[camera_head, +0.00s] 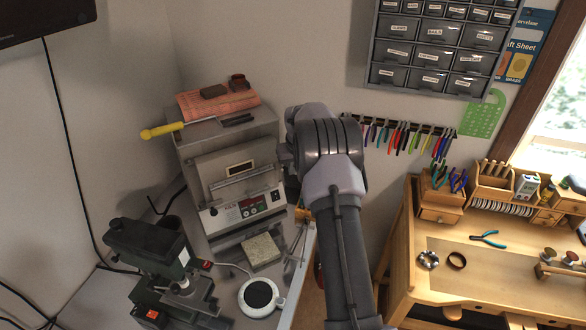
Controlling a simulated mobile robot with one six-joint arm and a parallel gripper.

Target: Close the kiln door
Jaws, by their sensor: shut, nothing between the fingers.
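The kiln (190,148) is a grey box on the bench at the left, with a control panel low on its front. Its door (212,168) carries a small window and a bar handle (240,177). The door looks near upright in the front; I cannot tell whether it sits fully flush. My gripper (284,158) is at the kiln's right front edge, mostly hidden behind my wrist. What shows of it is shut and empty. I cannot tell whether it touches the door.
A drill press (150,245), a pale block (261,251) and a round white device (259,296) stand in front. A wooden workbench (450,275) is at right.

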